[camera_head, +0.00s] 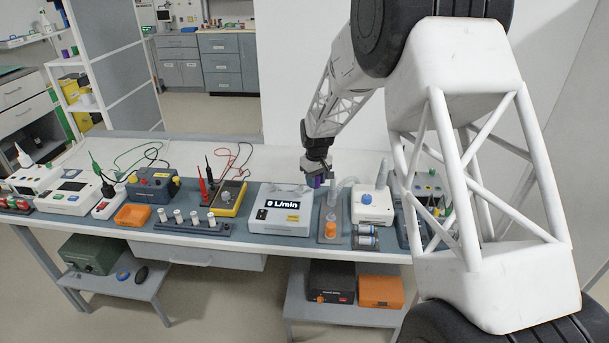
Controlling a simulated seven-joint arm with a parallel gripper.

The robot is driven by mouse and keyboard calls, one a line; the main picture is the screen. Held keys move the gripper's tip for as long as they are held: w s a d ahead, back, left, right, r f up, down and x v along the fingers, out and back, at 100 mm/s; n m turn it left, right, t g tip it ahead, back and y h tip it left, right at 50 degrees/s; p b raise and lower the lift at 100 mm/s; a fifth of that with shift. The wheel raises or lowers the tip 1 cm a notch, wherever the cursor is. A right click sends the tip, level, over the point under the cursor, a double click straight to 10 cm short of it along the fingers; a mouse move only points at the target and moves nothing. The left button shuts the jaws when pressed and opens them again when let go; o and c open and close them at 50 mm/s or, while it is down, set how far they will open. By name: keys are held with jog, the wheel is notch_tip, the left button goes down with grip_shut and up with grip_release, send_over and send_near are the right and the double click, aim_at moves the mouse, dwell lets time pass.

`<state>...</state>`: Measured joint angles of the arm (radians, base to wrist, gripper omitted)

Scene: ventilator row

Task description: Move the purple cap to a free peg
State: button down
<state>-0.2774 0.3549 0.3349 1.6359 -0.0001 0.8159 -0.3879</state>
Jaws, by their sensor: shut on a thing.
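My gripper (317,173) is above the bench, over the area between the flow meter box and the hose unit. It is shut on the purple cap (317,182), a small dark purple piece at its tip, held clear of the bench top. A dark rack with several upright white-topped pegs (194,219) stands at the bench's front edge, left of the flow meter. At the right, a panel with small coloured caps (430,185) is partly hidden by my arm; I cannot tell whether it has bare pegs.
The flow meter box (283,211) reads 0 L/min. A yellow meter (229,198) and red and black probes (207,184) stand left.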

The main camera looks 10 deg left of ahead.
jog(key=m, duration=0.2)
send_near(331, 213)
jog(key=shift+s+d, duration=0.1)
jog(key=shift+f, duration=0.25)
jog(key=shift+f, duration=2.95)
jog(key=shift+f, duration=1.25)
jog(key=c, duration=0.7)
grip_release()
jog(key=shift+r, duration=0.1)
